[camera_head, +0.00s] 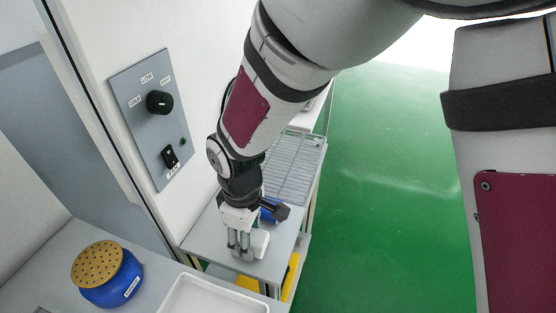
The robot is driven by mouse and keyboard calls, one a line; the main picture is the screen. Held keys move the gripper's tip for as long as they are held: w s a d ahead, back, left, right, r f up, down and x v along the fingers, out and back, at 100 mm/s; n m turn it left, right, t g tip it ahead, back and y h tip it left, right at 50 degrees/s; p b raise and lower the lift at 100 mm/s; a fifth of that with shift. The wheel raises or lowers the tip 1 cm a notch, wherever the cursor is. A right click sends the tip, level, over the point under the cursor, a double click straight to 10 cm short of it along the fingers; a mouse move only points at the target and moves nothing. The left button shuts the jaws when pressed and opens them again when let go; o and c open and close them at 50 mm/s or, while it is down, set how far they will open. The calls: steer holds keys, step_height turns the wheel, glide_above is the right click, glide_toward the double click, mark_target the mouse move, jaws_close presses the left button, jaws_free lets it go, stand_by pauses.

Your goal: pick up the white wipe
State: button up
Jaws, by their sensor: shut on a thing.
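My gripper (243,246) points down over the small grey table in the middle of the picture. It is shut on the white wipe (261,243), a small pale piece that shows just right of the fingers, low over or on the table top. The fingers and wrist hide part of the wipe. I cannot tell whether the wipe still touches the table.
A blue item (267,213) sits right behind my gripper. A wire rack (293,165) lies farther back. A blue pot with a perforated tan lid (108,273) and a white tray (213,296) are in front. A control panel (152,118) is on the left wall.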

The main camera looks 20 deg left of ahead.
steer(key=shift+r, duration=0.5)
step_height(320, 180, up, 2)
steer(key=shift+s+r+p, duration=0.1)
steer(key=shift+p, duration=0.8)
steer(key=shift+s+d+r+p, duration=0.15)
steer(key=shift+s+p, duration=0.2)
steer(key=shift+s, duration=0.3)
steer(key=s+d+p, duration=0.1)
steer(key=s, duration=0.3)
steer(key=s+d+p, duration=0.1)
steer(key=s+p, duration=0.1)
steer(key=s, duration=0.3)
steer(key=s+d+r+p, duration=0.1)
steer(key=s+p, duration=0.1)
steer(key=s, duration=0.3)
steer(key=shift+s, duration=0.1)
